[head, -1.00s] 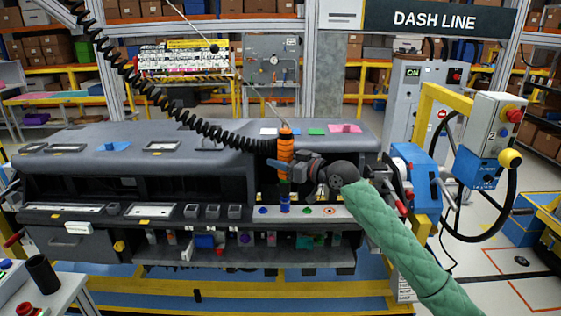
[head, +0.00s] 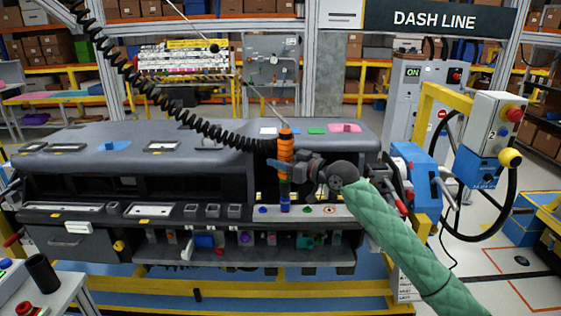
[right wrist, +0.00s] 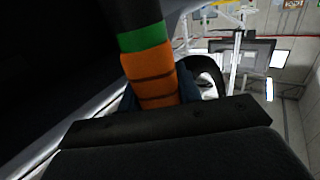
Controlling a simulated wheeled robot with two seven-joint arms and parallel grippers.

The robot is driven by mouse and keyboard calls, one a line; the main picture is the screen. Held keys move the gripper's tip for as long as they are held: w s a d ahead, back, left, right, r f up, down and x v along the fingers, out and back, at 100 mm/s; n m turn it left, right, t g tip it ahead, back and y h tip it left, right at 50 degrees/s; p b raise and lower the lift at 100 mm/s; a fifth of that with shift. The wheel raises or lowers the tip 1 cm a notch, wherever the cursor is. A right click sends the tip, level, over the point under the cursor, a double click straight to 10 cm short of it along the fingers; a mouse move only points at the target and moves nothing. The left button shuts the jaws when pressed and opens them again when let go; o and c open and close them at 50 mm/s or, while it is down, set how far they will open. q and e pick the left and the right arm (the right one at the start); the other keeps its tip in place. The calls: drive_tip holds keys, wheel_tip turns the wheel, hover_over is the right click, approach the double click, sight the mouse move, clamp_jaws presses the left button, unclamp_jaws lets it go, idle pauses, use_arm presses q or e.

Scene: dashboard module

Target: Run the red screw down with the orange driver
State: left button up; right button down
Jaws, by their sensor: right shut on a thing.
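The orange driver (head: 285,150) stands upright over the front ledge of the dashboard module, hanging from a black coiled cord. My right gripper (head: 286,169) is shut around its body. In the right wrist view the orange, dark-ringed driver body (right wrist: 152,80) with a green band sits between the fingers. A blue piece (head: 285,205) shows directly below the driver at the ledge; I cannot tell whether it is part of the driver. A small red-orange round spot (head: 329,211) lies on the ledge to the right, too small to identify as the red screw. My left gripper is not in view.
The grey dashboard module (head: 90,165) fills the middle. Blue and green spots (head: 305,210) mark the ledge near the driver. A blue fixture unit (head: 425,180) and a yellow post stand at the right. A side stand with buttons (head: 25,300) is at the lower left.

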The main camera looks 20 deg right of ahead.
sight(281, 141)
drive_tip(key=shift+f, duration=0.25)
idle(0.4)
drive_tip(key=shift+r, duration=0.2)
drive_tip(key=shift+r+p, duration=1.75)
drive_tip(key=shift+r, duration=1.2)
